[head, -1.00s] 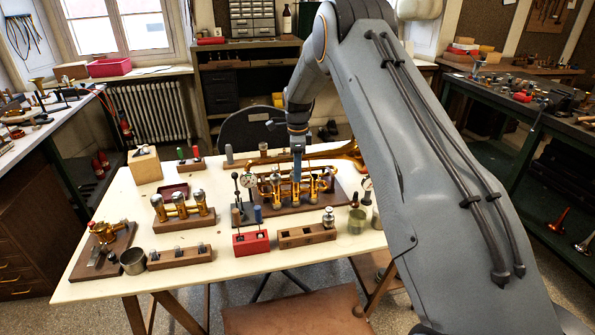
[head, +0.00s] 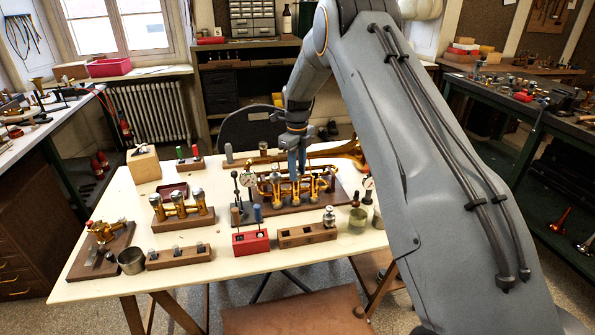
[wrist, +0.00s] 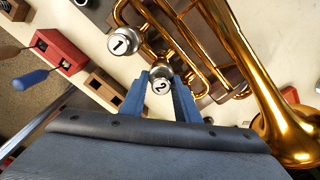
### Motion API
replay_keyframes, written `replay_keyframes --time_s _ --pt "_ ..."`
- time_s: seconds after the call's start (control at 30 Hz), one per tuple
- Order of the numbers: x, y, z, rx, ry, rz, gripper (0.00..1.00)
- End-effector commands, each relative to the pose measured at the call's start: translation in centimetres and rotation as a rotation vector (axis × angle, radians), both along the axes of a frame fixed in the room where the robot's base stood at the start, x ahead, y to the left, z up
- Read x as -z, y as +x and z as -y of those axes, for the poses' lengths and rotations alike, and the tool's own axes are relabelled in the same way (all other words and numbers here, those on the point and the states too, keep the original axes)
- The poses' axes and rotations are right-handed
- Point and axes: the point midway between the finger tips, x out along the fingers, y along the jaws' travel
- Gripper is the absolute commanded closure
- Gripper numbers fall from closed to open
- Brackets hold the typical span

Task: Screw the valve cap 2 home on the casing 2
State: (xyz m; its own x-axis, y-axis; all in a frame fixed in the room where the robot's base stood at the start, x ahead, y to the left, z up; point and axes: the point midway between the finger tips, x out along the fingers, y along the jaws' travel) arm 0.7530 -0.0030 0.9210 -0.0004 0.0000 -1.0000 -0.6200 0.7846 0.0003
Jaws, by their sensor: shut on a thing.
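The silver valve cap 2 (wrist: 160,83), marked "2", sits between the two blue fingers of my gripper (wrist: 161,98) in the wrist view. My gripper is shut on it. In the head view my gripper (head: 297,168) points down over the middle of the brass horn (head: 345,152), at its row of valve casings. Casing 2 is hidden below the cap and fingers, so I cannot tell how deep the cap sits. The cap marked "1" (wrist: 124,41) is beside it on the horn, apart from my fingers.
A red block (head: 251,242) and a wooden holder (head: 307,235) stand in front of the horn. Dial gauges flank it. A wooden stand with brass casings (head: 183,215) is to the left.

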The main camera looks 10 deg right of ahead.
Motion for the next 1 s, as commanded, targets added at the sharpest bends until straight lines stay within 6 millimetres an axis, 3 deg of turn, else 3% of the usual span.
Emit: replay_keyframes --time_s 0.57,0.6,0.7,1.0 --pt "-0.01 -0.01 -0.14 0.182 0.000 0.002 0.98" --pt "-0.03 -0.04 -0.13 0.176 0.000 0.001 0.65" --pt "-0.04 -0.04 -0.13 0.174 0.000 0.001 0.49" --pt "-0.17 -0.03 -0.12 0.173 0.000 0.001 0.49"
